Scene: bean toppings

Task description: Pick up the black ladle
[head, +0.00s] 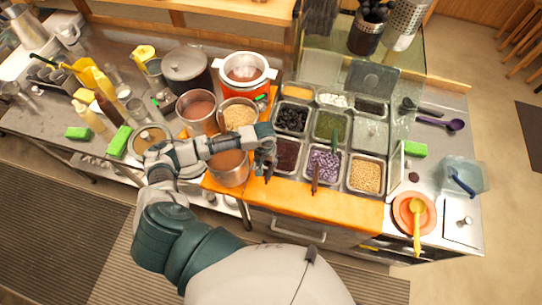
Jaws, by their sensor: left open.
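A black ladle (410,104) lies on the steel counter at the right, beside the topping bins, its handle pointing right. A purple ladle (440,122) lies just in front of it. My left gripper (265,168) is open, pointing down at the front left of the topping bins, next to the bin of dark red beans (286,154). It is well to the left of the black ladle and apart from it. Whether the fingers touch the bin edge is hard to tell. My right gripper does not show.
Several steel bins fill the orange-edged counter (345,209). Utensil handles stick up from the purple bin (324,165) and the green bin (332,125). Metal pots (229,168) stand left of my gripper. A clear guard (407,140) stands near the ladles. An orange plate (404,212) holds a yellow ladle (417,232).

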